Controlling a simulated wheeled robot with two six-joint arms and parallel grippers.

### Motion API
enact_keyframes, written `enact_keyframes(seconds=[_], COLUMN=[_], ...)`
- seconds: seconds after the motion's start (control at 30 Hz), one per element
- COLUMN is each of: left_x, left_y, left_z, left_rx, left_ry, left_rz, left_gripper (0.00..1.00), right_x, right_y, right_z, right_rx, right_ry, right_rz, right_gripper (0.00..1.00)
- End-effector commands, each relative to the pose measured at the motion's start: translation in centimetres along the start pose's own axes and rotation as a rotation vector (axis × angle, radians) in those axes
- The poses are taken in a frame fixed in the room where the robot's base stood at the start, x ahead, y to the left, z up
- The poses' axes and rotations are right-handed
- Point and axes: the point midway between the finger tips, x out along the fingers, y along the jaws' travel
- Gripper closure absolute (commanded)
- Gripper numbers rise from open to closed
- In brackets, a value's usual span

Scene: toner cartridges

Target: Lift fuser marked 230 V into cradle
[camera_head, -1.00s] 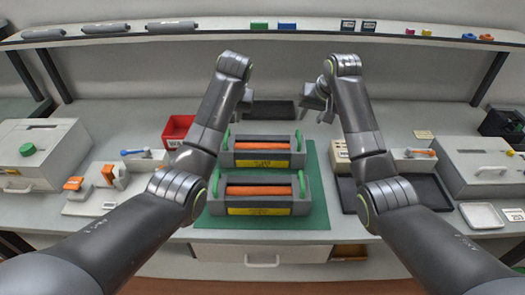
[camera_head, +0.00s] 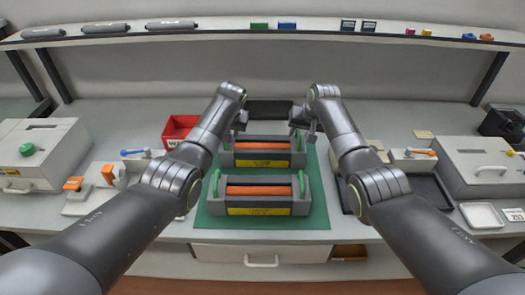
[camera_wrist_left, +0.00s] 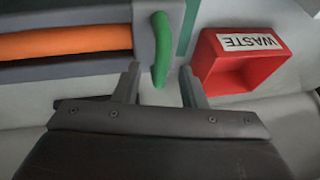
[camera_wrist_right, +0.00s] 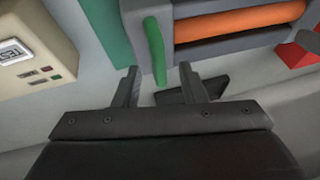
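Two grey fusers with orange rollers, green end handles and yellow labels lie on a green mat (camera_head: 320,185): a far fuser (camera_head: 282,159) and a near fuser (camera_head: 250,208). The label print is too small to read. My left gripper (camera_head: 241,124) is open at the far fuser's left end; in the left wrist view a green handle (camera_wrist_left: 160,50) reaches between its fingers. My right gripper (camera_head: 302,124) is open at the right end; in its wrist view the other green handle (camera_wrist_right: 154,50) shows at the finger gap. Neither gripper is closed on a handle. I cannot tell which thing is the cradle.
A red WASTE bin (camera_wrist_left: 240,62) stands left of the far fuser. A dark flat item (camera_head: 268,106) lies behind it. A beige meter (camera_wrist_right: 35,50) and a black tray (camera_head: 432,192) are on the right. A shelf (camera_head: 220,35) with rollers and small boxes crosses the back.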

Motion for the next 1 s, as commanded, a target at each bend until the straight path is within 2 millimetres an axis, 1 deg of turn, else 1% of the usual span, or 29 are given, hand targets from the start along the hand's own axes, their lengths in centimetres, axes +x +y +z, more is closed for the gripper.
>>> enact_keyframes(seconds=[0.23,0.27,0.53,0.57,1.0], left_x=[0.03,0.03,0.03,0.03,0.03], left_y=[0.0,0.0,0.01,0.01,0.01], left_z=[0.01,0.01,0.02,0.02,0.04], left_rx=[0.0,0.0,0.0,0.0,0.0], left_ry=[0.0,0.0,-0.001,-0.001,-0.001], left_rz=[0.0,0.0,0.0,0.0,0.0], left_gripper=[0.62,0.63,0.99,1.0,1.0], right_x=[0.02,0.02,0.02,0.02,0.02], right_y=[-0.03,-0.02,-0.02,-0.02,0.0], right_z=[0.0,0.01,0.01,0.01,0.02], right_rx=[0.0,0.0,0.0,0.0,0.0], right_ry=[0.0,0.0,0.0,0.0,0.0], right_rz=[0.0,0.0,0.0,0.0,0.0], right_gripper=[0.62,0.63,0.99,1.0,1.0])
